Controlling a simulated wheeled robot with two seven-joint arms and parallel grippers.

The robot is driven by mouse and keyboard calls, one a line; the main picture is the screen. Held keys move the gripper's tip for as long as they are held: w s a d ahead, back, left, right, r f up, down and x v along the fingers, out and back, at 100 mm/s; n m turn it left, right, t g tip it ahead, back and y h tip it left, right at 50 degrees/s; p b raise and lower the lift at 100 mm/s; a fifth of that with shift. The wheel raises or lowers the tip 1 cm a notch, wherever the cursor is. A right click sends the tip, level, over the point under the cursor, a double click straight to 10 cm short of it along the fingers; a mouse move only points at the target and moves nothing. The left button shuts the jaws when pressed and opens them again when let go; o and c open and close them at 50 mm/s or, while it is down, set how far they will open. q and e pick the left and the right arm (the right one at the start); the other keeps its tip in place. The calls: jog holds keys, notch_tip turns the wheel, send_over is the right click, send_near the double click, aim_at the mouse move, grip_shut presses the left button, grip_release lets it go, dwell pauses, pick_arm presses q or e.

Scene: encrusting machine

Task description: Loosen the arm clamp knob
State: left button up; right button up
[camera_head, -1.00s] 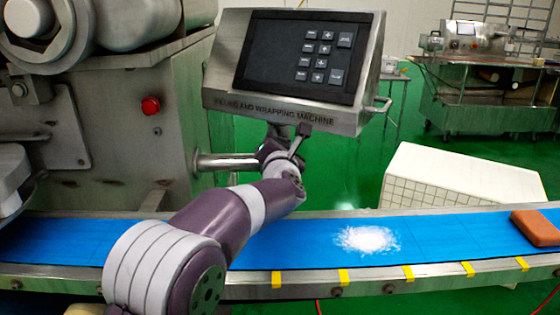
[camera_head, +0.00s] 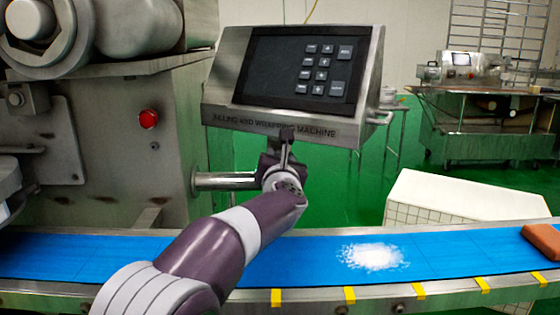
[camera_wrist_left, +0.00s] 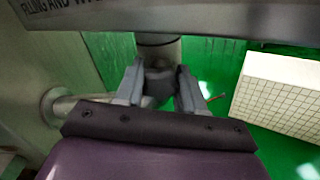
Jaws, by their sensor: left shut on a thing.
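The arm clamp knob shows in the left wrist view as a dark grey piece (camera_wrist_left: 158,84) below a round metal post. My left gripper (camera_wrist_left: 160,95) has one finger on each side of it and is shut on it. In the head view my left gripper (camera_head: 284,158) is under the control panel (camera_head: 295,70), beside the horizontal metal bar (camera_head: 225,181). There the knob is mostly hidden by my gripper and wrist. A narrow dark upright part shows above the wrist, and I cannot tell whether it is a finger or part of the clamp. My right gripper is not in view.
A blue conveyor belt (camera_head: 460,250) with white powder (camera_head: 373,256) runs below my left arm. A brown block (camera_head: 543,238) lies at its right. The machine body with a red button (camera_head: 148,119) stands left. A white crate (camera_head: 450,200) stands behind the belt.

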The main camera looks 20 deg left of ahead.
pick_arm(q)
jog(key=shift+f, duration=0.45)
jog(key=o, duration=0.8)
jog(key=shift+o, duration=1.2)
jog(key=shift+r, duration=0.2)
jog(key=shift+s, duration=0.25)
jog(key=v, duration=1.2)
jog(key=shift+p, duration=0.35)
jog(key=shift+s, duration=0.1)
